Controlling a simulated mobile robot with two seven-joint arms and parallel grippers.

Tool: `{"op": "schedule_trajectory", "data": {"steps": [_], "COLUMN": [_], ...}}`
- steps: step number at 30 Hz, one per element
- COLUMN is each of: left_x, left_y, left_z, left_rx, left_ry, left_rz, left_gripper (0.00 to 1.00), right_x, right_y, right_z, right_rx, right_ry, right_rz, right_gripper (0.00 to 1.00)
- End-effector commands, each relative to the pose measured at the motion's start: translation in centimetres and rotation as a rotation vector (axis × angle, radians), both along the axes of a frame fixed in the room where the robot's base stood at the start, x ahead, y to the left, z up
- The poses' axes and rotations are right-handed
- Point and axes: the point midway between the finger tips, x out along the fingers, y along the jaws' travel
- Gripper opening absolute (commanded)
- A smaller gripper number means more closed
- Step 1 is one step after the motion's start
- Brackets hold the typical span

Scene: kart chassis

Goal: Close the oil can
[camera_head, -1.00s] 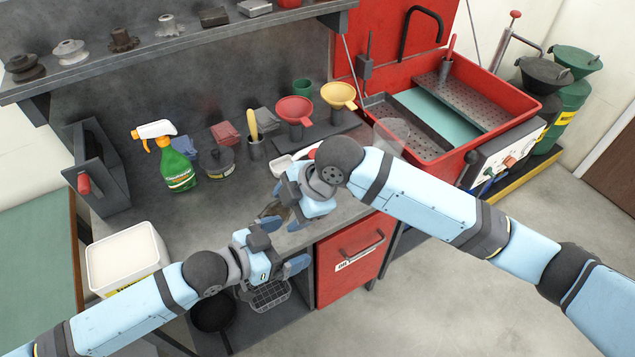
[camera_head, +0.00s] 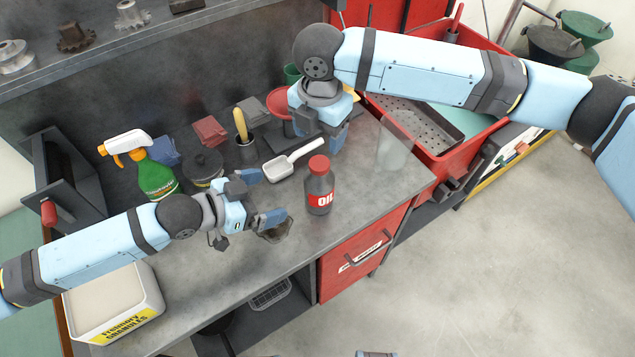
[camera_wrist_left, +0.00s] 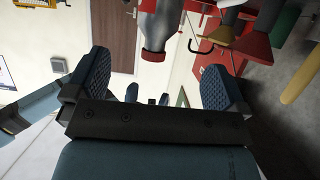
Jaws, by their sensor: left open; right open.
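The oil can (camera_head: 320,196) is a dark grey bottle with a red "OIL" label. It stands upright on the bench, with a red cap (camera_head: 319,165) on its mouth. In the left wrist view the can (camera_wrist_left: 160,25) appears upside down beyond the fingers, with its red cap (camera_wrist_left: 152,56) lowest. My left gripper (camera_head: 266,197) is open and empty, just left of the can, fingers pointing towards it. My right gripper (camera_head: 322,138) is open, above and behind the can, apart from it. Whether the cap is fully seated cannot be told.
A white scoop (camera_head: 291,160) lies behind the can. A dark crumpled patch (camera_head: 277,231) is under my left gripper. A translucent cup (camera_head: 396,145) stands right of the can. A spray bottle (camera_head: 156,178) and a granules tub (camera_head: 116,300) are at left. The bench front is mostly clear.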

Motion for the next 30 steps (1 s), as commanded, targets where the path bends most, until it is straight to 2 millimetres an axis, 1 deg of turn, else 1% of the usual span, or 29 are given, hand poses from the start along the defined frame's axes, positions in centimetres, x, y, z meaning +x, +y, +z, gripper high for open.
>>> {"op": "schedule_trajectory", "data": {"steps": [7, 11, 14, 24, 30], "left_x": [0.1, 0.6, 1.3, 4.6, 6.1], "left_y": [-0.1, -0.9, -2.2, -7.5, -9.7], "left_z": [-0.1, -0.5, -1.0, -3.6, -4.7], "left_rx": [0.0, -0.001, -0.002, -0.001, 0.0], "left_ry": [0.0, 0.0, 0.0, 0.0, -0.001], "left_rz": [0.0, 0.0, -0.001, 0.0, 0.0], "left_gripper": [1.0, 1.0, 1.0, 1.0, 1.0], "right_x": [0.0, 0.0, 0.0, 0.0, 0.0], "right_y": [0.0, 0.0, 0.0, 0.0, 0.0], "right_z": [0.0, 0.0, 0.0, 0.0, 0.0], "right_rx": [0.002, 0.002, 0.002, 0.002, 0.002], "right_ry": [-0.001, -0.001, -0.001, -0.001, -0.001], "right_rz": [-0.001, -0.001, -0.001, -0.001, -0.001], "right_gripper": [0.65, 0.65, 0.65, 0.65, 0.65]}}
